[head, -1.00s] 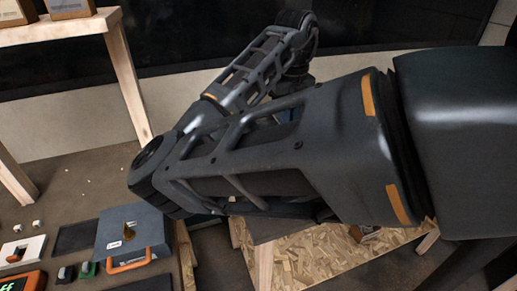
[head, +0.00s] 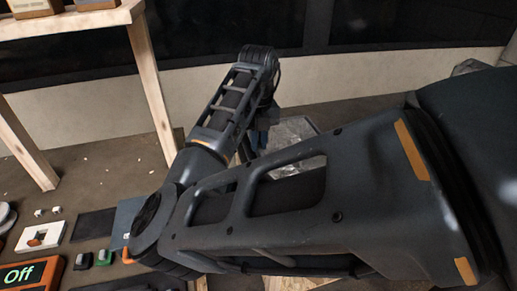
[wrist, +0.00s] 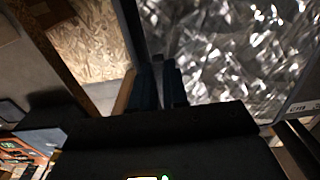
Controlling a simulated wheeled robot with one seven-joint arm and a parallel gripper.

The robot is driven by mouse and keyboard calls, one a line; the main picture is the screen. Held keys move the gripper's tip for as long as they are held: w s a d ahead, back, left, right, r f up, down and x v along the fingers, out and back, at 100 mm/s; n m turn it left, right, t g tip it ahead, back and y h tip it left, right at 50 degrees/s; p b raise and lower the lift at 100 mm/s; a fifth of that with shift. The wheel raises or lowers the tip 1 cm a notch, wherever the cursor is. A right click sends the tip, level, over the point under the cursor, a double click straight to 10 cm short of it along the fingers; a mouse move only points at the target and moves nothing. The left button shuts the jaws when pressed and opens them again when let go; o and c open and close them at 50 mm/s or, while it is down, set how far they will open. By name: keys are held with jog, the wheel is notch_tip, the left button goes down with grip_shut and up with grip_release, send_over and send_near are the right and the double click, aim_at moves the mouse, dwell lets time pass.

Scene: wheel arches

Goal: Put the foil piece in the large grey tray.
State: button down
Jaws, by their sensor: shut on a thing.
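My gripper (wrist: 160,88) has its two dark blue fingers close together around a thin grey piece, the foil piece (wrist: 158,68), which shows only as a narrow edge between them. In the head view my gripper (head: 262,130) hangs at the far end of the arm, by the large grey tray (head: 292,132). The arm hides part of the tray. In the wrist view a crinkled, shiny silver surface (wrist: 235,50) fills the right side, within grey edges. The fingertips are at its left edge. I cannot tell their height above it.
A particle-board surface (wrist: 95,40) shows left of the fingers in the wrist view. In the head view a wooden shelf frame (head: 150,90) stands at the left. A display reading "Off" (head: 30,273), a white tray (head: 40,237) and a dark mat (head: 93,225) lie at the lower left.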

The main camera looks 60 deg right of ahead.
jog(key=shift+f, duration=1.55)
jog(key=shift+f, duration=0.2)
jog(key=c, duration=1.4)
grip_release()
jog(key=shift+r, duration=0.15)
notch_tip(320, 180, up, 12)
jog(key=shift+r, duration=0.1)
jog(key=shift+s, duration=0.1)
